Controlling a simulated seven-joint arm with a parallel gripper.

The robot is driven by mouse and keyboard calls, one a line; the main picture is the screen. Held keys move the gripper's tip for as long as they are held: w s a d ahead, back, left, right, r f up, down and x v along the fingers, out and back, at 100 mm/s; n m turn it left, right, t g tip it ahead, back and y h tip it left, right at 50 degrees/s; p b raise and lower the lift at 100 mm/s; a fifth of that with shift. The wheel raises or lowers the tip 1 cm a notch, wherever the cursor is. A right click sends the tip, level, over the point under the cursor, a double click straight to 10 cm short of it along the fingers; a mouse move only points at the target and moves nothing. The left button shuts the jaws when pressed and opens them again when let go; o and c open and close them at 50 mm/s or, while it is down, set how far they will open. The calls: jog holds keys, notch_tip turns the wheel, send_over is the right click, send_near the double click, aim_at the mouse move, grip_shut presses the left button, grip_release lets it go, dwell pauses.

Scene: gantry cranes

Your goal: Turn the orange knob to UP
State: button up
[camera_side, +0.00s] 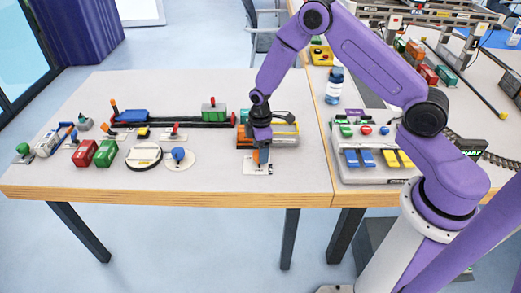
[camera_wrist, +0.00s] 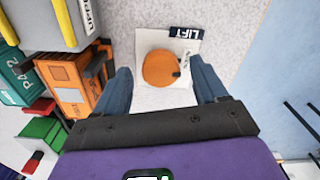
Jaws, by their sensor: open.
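The orange knob (camera_wrist: 161,69) is round and sits on a white plate (camera_wrist: 147,41) with a dark LIFT label (camera_wrist: 186,33). A small dark mark on its right side in the wrist view lies near a small printed label that I cannot read surely. My gripper (camera_wrist: 160,72) is open, with one blue-grey finger on each side of the knob. Gaps show between the fingers and the knob. In the side view my gripper (camera_side: 260,146) points down over the plate (camera_side: 258,169), and part of the orange knob (camera_side: 263,157) shows below it.
An orange container (camera_wrist: 75,85) and a grey-yellow block (camera_wrist: 60,20) stand close to the left finger in the wrist view. A console with blue and yellow pedals (camera_side: 350,157) stands right. Red and green containers (camera_side: 95,153) and a blue knob (camera_side: 178,154) lie left. The table's front edge is near.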

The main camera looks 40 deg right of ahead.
jog(key=shift+f, duration=0.4)
jog(key=c, duration=1.1)
jog(key=shift+o, duration=0.2)
